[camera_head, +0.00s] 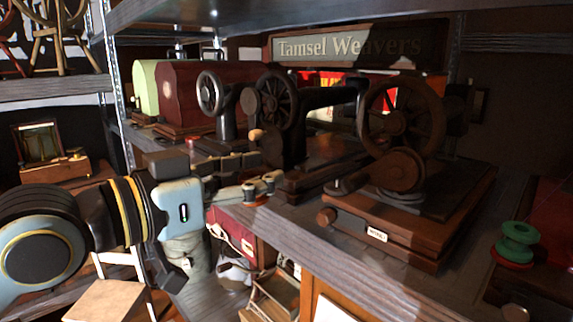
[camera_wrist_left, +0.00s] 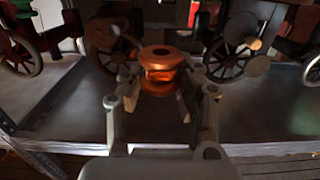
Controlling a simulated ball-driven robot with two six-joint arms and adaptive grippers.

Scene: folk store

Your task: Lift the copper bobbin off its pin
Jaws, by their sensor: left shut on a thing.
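The copper bobbin (camera_wrist_left: 161,68) is a shiny orange-brown spool with a dark hole in its top. It shows in the left wrist view, upright between the two fingers of my left gripper (camera_wrist_left: 160,92). The fingers are shut on its sides. The pin and the bobbin's lower end are hidden, so I cannot tell whether it still sits on the pin. In the head view my left gripper (camera_head: 258,187) reaches in from the left at the shelf's front edge, beside the sewing machines. I cannot make out the bobbin clearly there. My right gripper is not in view.
A black sewing machine (camera_head: 281,121) stands just behind the gripper. Another on a wooden base (camera_head: 384,237) stands to the right. A green bobbin (camera_head: 517,239) is at far right. A shelf board (camera_head: 232,14) hangs overhead.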

